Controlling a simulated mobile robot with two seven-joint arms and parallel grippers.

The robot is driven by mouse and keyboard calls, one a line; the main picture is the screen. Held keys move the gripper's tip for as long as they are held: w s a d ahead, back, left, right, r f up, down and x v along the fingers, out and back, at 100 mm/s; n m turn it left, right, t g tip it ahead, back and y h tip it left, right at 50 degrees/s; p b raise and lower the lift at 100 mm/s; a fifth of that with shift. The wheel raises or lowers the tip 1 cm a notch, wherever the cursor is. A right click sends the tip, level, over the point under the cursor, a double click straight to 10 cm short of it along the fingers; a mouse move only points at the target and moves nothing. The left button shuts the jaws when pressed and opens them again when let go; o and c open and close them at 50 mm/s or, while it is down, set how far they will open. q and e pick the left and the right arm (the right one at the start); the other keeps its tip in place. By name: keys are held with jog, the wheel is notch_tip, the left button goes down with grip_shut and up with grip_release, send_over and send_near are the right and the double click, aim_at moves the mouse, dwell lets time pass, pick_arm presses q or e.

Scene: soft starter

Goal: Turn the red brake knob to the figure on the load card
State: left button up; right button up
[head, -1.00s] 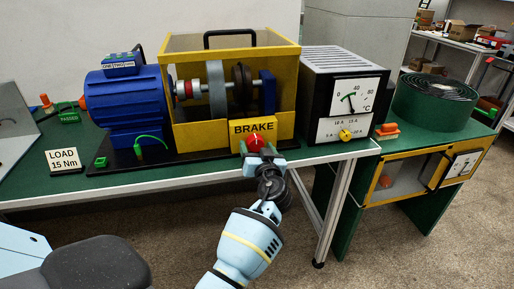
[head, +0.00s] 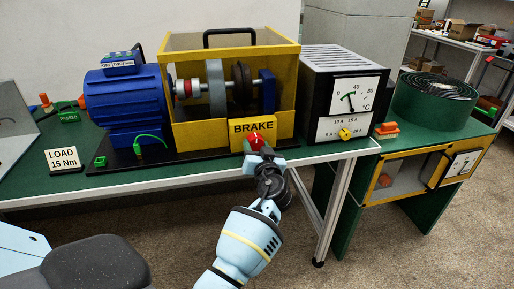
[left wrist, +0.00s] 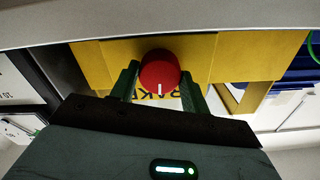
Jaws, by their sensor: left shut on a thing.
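The red brake knob (head: 256,140) is on the yellow front of the brake housing, beside the BRAKE label (head: 252,126). In the left wrist view the knob (left wrist: 159,70) is round, with a white mark at the lower edge of its face. My left gripper (head: 262,154) reaches it from the front. Its two green fingers (left wrist: 160,83) stand on either side of the knob and are shut on it. The load card (head: 64,160) reads "LOAD 15 Nm" and stands at the left of the bench. The knob's scale is not readable. My right gripper is not in view.
A blue motor (head: 125,105) and a yellow guarded housing (head: 180,132) stand on the green bench (head: 30,182). A dark meter box (head: 312,100) with dials stands right of the knob. Floor in front is clear.

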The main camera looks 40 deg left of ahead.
pick_arm(q)
jog(key=shift+m, duration=1.1)
jog(key=m, duration=0.2)
jog(key=shift+m, duration=0.4)
jog(key=m+p, duration=0.1)
jog(key=m, duration=0.2)
jog(key=shift+r+m, duration=0.1)
jog(key=shift+m, duration=0.2)
jog(key=m+p, duration=0.1)
jog(key=m, duration=0.2)
jog(key=shift+m, duration=0.3)
jog(key=m+p, duration=0.2)
jog(key=m, duration=0.2)
jog(key=shift+r+m, duration=0.1)
jog(key=shift+m, duration=0.2)
jog(key=m+p, duration=0.2)
jog(key=m, duration=0.2)
jog(key=shift+m, duration=0.3)
jog(key=shift+m+p, duration=0.55)
jog(key=shift+m, duration=0.65)
jog(key=shift+m+p, duration=0.5)
jog(key=shift+m, duration=0.9)
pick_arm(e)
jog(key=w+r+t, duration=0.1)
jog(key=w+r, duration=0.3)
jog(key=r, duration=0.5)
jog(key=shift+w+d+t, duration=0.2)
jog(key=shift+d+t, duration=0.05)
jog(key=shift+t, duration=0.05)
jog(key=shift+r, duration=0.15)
